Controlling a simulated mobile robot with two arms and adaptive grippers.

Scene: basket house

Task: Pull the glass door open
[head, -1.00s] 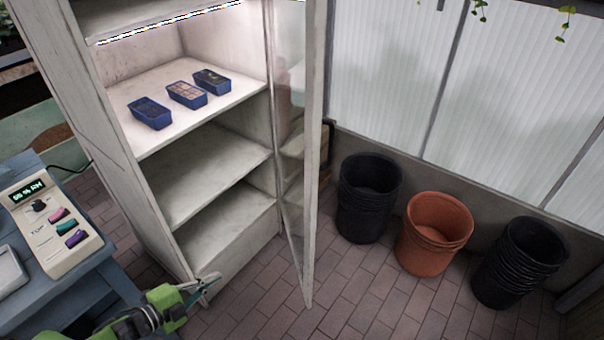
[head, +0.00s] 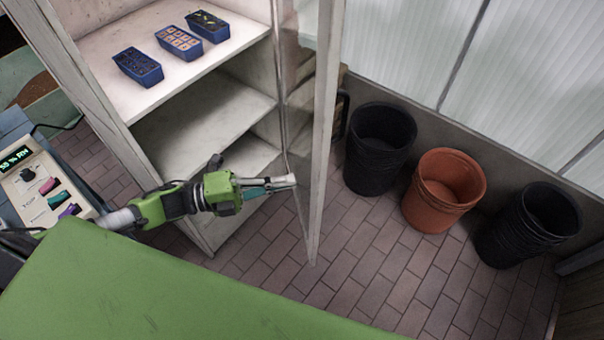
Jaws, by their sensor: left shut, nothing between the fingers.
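The glass door (head: 326,130) of the white cabinet stands swung open on the cabinet's right side, a pale frame around a clear pane. My left gripper (head: 293,181) is shut and empty. Its fingertips are at the inner side of the door, in front of the lower shelves; whether they touch the pane I cannot tell. The cabinet's interior is open to view, with shelves (head: 205,125). My right gripper is not in view.
Blue seedling trays (head: 138,67) sit on the upper shelf. Black pots (head: 380,150) and terracotta pots (head: 444,190) stand along the wall right of the door. A control box (head: 40,183) is at the left. Brick floor (head: 370,260) in front of the door is clear.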

